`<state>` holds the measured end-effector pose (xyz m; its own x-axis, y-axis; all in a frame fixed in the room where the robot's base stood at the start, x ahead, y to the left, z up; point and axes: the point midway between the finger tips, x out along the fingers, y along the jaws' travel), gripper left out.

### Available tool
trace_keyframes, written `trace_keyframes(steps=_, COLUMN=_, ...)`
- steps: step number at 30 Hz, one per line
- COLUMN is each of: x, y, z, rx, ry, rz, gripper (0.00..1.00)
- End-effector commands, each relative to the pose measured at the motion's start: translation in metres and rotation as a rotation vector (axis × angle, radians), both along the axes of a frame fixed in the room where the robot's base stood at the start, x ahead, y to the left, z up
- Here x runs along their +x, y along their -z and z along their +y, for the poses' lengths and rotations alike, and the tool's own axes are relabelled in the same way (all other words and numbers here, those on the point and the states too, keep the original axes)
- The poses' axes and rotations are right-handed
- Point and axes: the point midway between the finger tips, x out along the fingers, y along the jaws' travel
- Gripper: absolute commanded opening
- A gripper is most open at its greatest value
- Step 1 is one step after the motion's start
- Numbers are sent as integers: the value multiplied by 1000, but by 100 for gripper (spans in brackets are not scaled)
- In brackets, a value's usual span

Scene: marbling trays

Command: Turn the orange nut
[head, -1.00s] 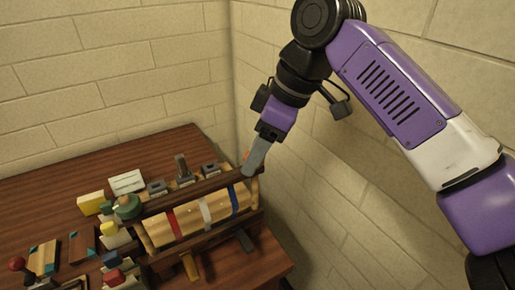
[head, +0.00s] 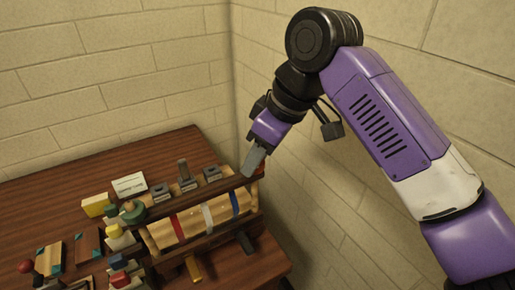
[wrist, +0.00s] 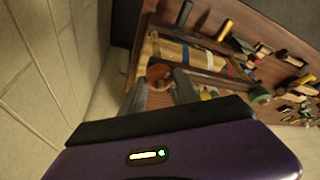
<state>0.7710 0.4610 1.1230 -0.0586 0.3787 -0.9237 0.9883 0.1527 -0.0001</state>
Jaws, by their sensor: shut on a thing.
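The orange nut (wrist: 159,75) shows in the wrist view as a round orange-brown piece at the end of the wooden rack, between the tips of my gripper (wrist: 160,85). My gripper is shut on it, one grey finger on each side. In the head view my gripper (head: 253,160) points down at the rack's far right end. Only a sliver of the orange nut (head: 260,171) shows there beside the fingers, the rest hidden.
The wooden rack (head: 168,207) holds a pale roll with red, white and blue bands. Small blocks, a white card (head: 129,185) and a green-topped piece (head: 132,211) crowd its left and back. Brick walls stand close behind and right. The table's back left is bare.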

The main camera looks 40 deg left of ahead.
Motion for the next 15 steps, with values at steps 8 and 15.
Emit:
trace_keyframes(steps=8, x=-4, y=-4, z=0, rx=-2, ry=257, rz=5, gripper=0)
trace_keyframes(steps=15, x=-5, y=-5, z=0, rx=-3, ry=486, rz=4, gripper=0)
